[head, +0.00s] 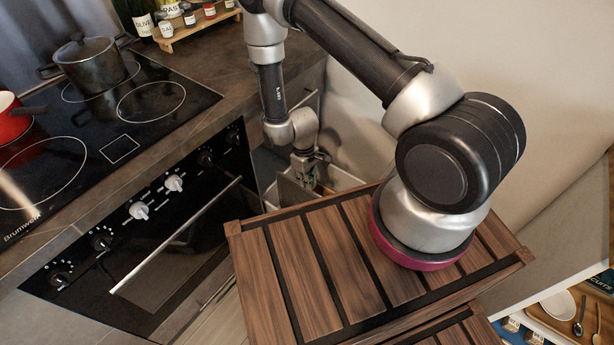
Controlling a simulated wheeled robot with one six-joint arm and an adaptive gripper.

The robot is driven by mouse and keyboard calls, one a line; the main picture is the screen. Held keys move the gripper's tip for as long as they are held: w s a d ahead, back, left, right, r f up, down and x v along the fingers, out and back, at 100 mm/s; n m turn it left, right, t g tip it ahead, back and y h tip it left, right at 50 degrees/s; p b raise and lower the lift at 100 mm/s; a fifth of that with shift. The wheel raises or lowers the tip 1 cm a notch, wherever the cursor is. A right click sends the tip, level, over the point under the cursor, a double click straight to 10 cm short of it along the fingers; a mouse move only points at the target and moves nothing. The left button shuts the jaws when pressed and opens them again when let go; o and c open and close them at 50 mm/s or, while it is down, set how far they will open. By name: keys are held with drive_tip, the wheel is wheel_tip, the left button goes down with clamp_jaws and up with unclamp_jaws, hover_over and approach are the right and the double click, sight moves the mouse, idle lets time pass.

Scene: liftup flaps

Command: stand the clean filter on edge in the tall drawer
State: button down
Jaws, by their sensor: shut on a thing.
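My gripper (310,178) is at the middle of the head view, pointing down at the open tall drawer (343,178) beside the oven. It is shut on a flat greyish panel, which looks like the filter (291,193). The filter shows as a thin tilted sheet at the drawer opening, just left of the fingers. Its lower part is hidden by the drawer and the wooden slatted top in front. I cannot tell whether it touches the drawer floor.
The oven (160,225) with its long handle stands left of the drawer. A hob with a black pot (93,65) and a red pan (12,118) is at the left. Bottles and jars stand on a wooden rack (190,32) at the back. A pale wall is at the right.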

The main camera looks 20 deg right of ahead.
wheel_tip(320, 180, down, 13)
drive_tip(key=shift+r, duration=0.2)
idle(0.9)
drive_tip(key=c, duration=1.5)
unclamp_jaws()
drive_tip(key=r, duration=0.8)
drive_tip(key=w+r, duration=0.1)
drive_tip(key=r, duration=0.3)
drive_tip(key=shift+w+a, duration=0.1)
drive_tip(key=shift+a, duration=0.1)
